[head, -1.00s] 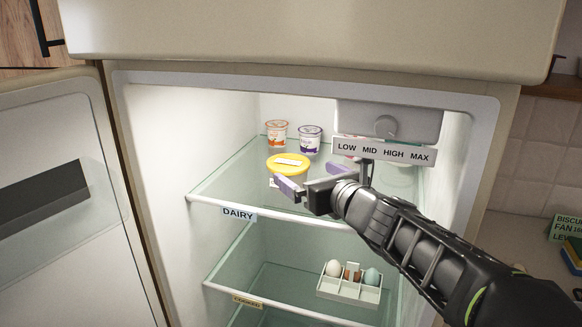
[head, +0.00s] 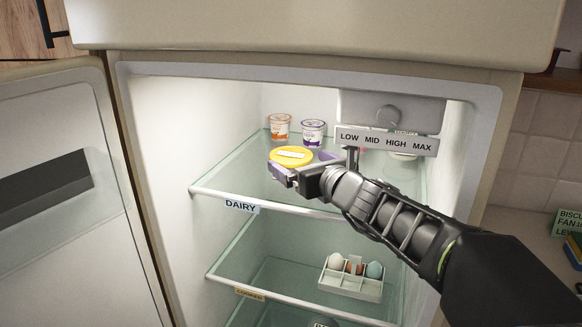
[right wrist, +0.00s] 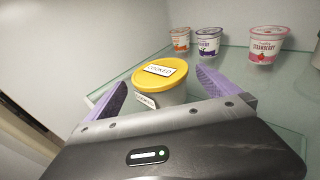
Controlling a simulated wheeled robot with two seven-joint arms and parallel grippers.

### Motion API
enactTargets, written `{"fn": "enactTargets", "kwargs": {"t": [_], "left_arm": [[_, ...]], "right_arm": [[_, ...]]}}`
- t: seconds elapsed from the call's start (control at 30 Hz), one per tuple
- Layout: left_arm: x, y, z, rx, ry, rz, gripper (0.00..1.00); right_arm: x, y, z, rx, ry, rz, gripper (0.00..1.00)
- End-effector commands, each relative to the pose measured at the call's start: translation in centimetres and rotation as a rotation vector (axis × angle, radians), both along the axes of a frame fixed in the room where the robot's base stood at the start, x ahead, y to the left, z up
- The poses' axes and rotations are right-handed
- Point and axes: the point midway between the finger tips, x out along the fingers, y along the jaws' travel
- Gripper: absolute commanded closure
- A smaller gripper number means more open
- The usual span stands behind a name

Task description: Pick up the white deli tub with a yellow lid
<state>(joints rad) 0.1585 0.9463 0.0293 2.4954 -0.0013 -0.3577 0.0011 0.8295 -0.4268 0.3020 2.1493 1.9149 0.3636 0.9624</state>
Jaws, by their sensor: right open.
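The white deli tub with a yellow lid (head: 290,155) stands upright on the top glass shelf, near its front left. In the right wrist view the tub (right wrist: 168,97) shows a label reading "COOKED" on its lid and another label on its side. My right gripper (head: 290,173) is open at the front of the tub. In the right wrist view its purple fingers (right wrist: 165,92) reach either side of the tub, with a visible gap at the right finger. Whether the left finger touches is hard to tell. My left gripper is not in view.
An orange-labelled cup (head: 279,127) and a purple-labelled cup (head: 313,134) stand behind the tub. A pink strawberry cup (right wrist: 267,45) stands to the right. The control panel (head: 386,142) hangs above the shelf. An egg tray (head: 350,284) sits on the shelf below.

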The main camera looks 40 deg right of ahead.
Motion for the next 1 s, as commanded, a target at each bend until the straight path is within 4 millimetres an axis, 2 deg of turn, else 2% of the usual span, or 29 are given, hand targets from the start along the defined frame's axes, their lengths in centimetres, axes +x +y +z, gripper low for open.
{"fn": "enactTargets", "kwargs": {"t": [0.13,0.3,0.87,1.0], "left_arm": [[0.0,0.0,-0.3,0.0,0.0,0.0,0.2],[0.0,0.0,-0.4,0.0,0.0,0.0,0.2],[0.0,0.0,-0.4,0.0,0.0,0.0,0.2],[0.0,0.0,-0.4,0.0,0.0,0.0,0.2]], "right_arm": [[2.3,-0.4,-0.6,0.001,0.002,-0.001,0.0],[3.5,-0.6,-0.7,0.001,0.0,-0.002,0.0],[3.5,-0.6,-0.6,0.0,0.0,-0.002,0.0],[3.5,-0.6,-0.6,0.0,0.0,-0.002,0.11]]}}
